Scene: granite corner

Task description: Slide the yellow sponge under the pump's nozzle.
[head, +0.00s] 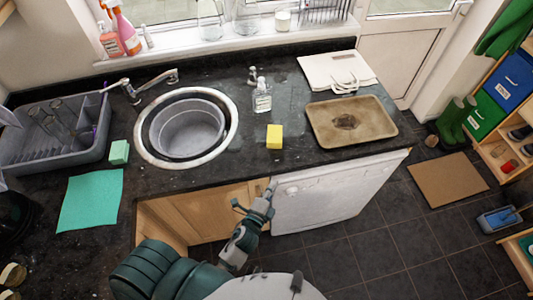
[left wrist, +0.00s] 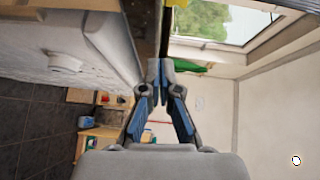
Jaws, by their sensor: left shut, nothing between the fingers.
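The yellow sponge (head: 274,137) lies on the dark granite counter, a little in front of the pump bottle and slightly to its right, apart from it. The pump bottle (head: 262,101) is clear with a pale label and stands upright right of the sink. Its nozzle is too small to make out clearly. My left gripper (head: 271,186) is at the counter's front edge, nearer to me than the sponge and apart from it. In the left wrist view its fingertips (left wrist: 160,66) are together with nothing between them. My right gripper is not in view.
A round sink (head: 145,120) lies left of the bottle, and a brown tray (head: 385,133) lies right of the sponge. A white board (head: 315,72) lies behind the tray. A green sponge (head: 119,152) and a teal cloth (head: 90,200) lie at left. The counter around the yellow sponge is clear.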

